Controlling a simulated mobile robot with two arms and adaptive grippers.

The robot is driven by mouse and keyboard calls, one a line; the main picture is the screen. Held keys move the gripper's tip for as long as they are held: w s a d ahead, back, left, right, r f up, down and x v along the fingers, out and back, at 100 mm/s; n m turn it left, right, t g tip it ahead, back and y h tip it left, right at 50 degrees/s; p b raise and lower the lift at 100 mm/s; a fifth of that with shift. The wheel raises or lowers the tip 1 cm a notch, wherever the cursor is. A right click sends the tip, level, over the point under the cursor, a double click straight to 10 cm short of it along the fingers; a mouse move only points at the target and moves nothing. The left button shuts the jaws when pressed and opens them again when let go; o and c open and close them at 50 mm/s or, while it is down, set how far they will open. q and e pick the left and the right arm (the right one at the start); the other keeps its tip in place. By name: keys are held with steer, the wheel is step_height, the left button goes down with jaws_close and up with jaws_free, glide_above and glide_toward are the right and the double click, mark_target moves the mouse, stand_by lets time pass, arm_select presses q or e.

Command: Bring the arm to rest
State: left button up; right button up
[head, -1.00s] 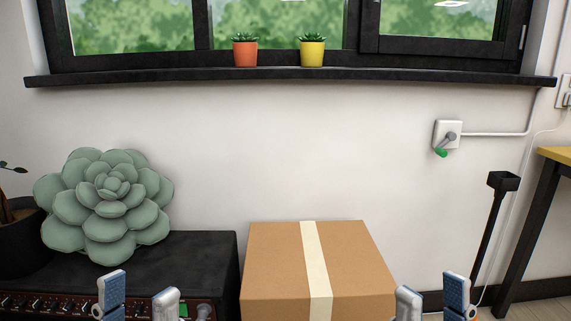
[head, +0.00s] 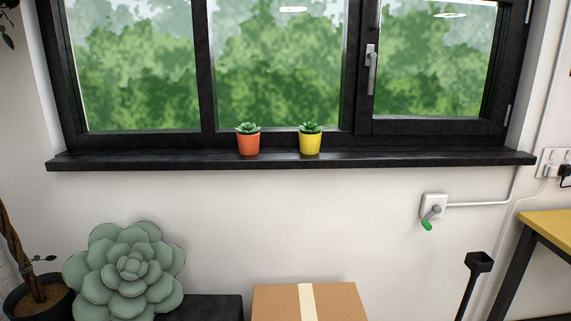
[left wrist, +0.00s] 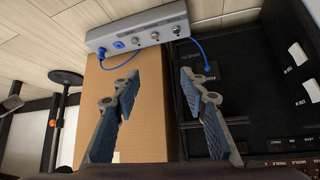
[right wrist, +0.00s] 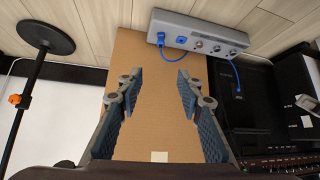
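My left gripper (left wrist: 160,110) is open and empty in the left wrist view, with the cardboard box and the black amplifier behind its fingers. My right gripper (right wrist: 155,105) is open and empty in the right wrist view, in front of the cardboard box. Neither gripper shows in the head view now. The cardboard box (head: 335,302) with a pale tape strip stands at the bottom of the head view, its lower part cut off.
A green succulent cushion (head: 130,265) sits by the black amplifier (head: 215,308). Orange (head: 248,146) and yellow (head: 310,145) pots stand on the sill (head: 400,158). A grey power strip (right wrist: 200,35) lies by the box. A yellow-topped table (head: 550,225) stands right.

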arm_select(q)
steer(key=s+a+f+g+y+p, duration=0.1)
steer(key=s+a+g+p, duration=0.2)
steer(key=s, duration=0.9)
steer(key=s+a+f+g+y+p, duration=0.1)
steer(key=s+a+f+g+p, duration=0.1)
steer(key=s, duration=1.1)
steer(key=shift+a+f+g+p, duration=0.15)
steer(key=shift+a+g+p, duration=0.7)
steer(key=shift+g, duration=0.35)
arm_select(e)
steer(key=s+d+f+g+h, duration=0.1)
steer(key=s+d+g, duration=0.2)
steer(key=s, duration=0.9)
steer(key=s+d+f+g+h, duration=0.1)
steer(key=s+d+f+g, duration=0.1)
steer(key=s, duration=1.1)
steer(key=shift+d+f+g, duration=0.15)
steer(key=shift+d+g, duration=0.7)
steer(key=shift+g, duration=0.35)
